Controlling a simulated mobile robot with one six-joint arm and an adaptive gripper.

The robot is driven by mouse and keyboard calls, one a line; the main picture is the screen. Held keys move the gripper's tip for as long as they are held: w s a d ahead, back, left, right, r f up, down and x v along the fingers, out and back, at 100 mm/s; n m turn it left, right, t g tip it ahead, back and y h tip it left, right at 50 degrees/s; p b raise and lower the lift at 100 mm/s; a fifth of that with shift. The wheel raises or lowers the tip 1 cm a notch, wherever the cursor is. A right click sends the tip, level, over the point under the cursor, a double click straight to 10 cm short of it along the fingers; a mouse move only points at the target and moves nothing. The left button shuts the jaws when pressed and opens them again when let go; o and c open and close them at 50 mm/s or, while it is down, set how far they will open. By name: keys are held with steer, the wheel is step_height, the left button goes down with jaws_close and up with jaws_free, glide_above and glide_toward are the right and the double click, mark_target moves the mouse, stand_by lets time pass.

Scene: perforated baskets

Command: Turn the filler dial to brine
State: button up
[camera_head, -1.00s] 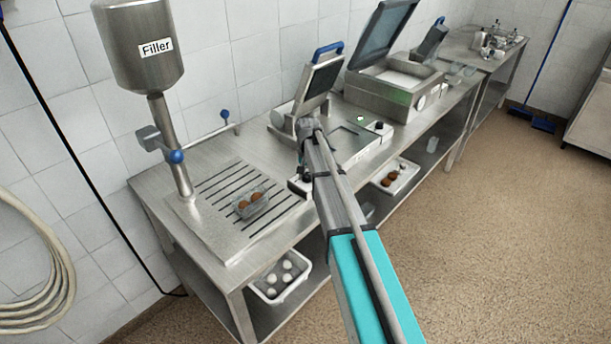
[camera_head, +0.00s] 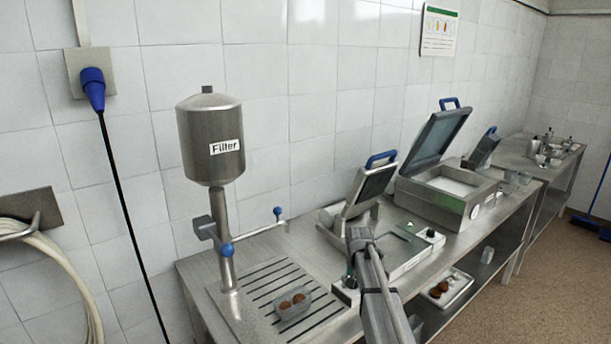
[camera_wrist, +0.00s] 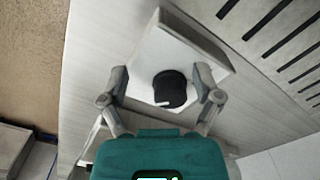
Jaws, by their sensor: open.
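The pointer faces the lower left of that picture. My gripper (camera_wrist: 163,74) is open, with one finger on each side of the dial; I cannot tell whether they touch it. In the head view my arm hides much of the box (camera_head: 345,293). No brine marking is readable.
A machine with a raised lid (camera_head: 360,197) stands close behind my gripper. A larger open-lidded machine (camera_head: 440,203) is farther right.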

steer(key=s+n, duration=0.3)
steer(key=s, duration=2.3)
steer(key=shift+a+n, duration=0.3)
steer(key=shift+n, duration=0.1)
steer(key=shift+s, duration=0.1)
